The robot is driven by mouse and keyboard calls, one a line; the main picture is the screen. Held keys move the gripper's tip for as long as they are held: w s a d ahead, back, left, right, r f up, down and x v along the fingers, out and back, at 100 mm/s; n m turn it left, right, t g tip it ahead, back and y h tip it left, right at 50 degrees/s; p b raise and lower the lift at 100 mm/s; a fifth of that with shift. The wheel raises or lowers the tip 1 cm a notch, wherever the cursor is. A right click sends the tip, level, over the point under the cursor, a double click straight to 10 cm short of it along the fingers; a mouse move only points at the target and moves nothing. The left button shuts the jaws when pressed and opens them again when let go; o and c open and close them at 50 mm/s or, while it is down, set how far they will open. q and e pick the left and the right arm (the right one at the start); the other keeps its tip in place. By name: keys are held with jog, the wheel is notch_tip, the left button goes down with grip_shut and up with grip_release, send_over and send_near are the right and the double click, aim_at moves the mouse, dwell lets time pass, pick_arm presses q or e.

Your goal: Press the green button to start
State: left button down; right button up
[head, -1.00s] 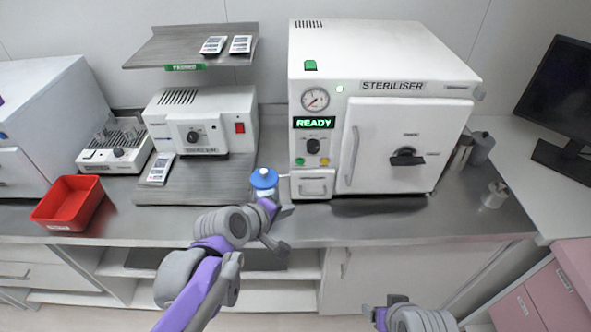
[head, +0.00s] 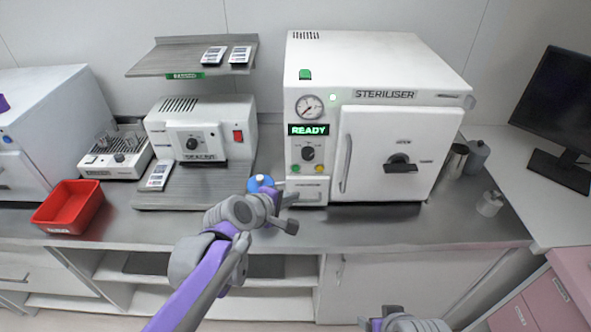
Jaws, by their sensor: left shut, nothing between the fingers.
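The white steriliser (head: 400,92) stands on the counter with its door shut and a lit READY display (head: 309,129). Low on its control panel are a small green button (head: 295,168) and a yellow button (head: 319,169) beside it, below a black knob (head: 308,153). My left gripper (head: 292,208) is shut and empty, in front of and below the panel, apart from the green button. A blue-capped bottle (head: 260,181) is partly hidden behind my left gripper. My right gripper (head: 384,318) shows only partly at the bottom edge; its fingers are unclear.
A white sealing machine (head: 205,130) stands left of the steriliser, under a shelf (head: 150,66) with two packets. A red tray (head: 69,206) sits at the left. Metal canisters (head: 476,156) and a monitor (head: 560,100) are at the right. The counter before the steriliser door is clear.

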pick_arm(q)
jog(key=shift+w, duration=3.5)
jog(key=shift+w, duration=0.15)
jog(key=shift+w, duration=0.3)
jog(key=shift+w, duration=0.4)
jog(key=shift+s, duration=0.9)
jog(key=s, duration=0.5)
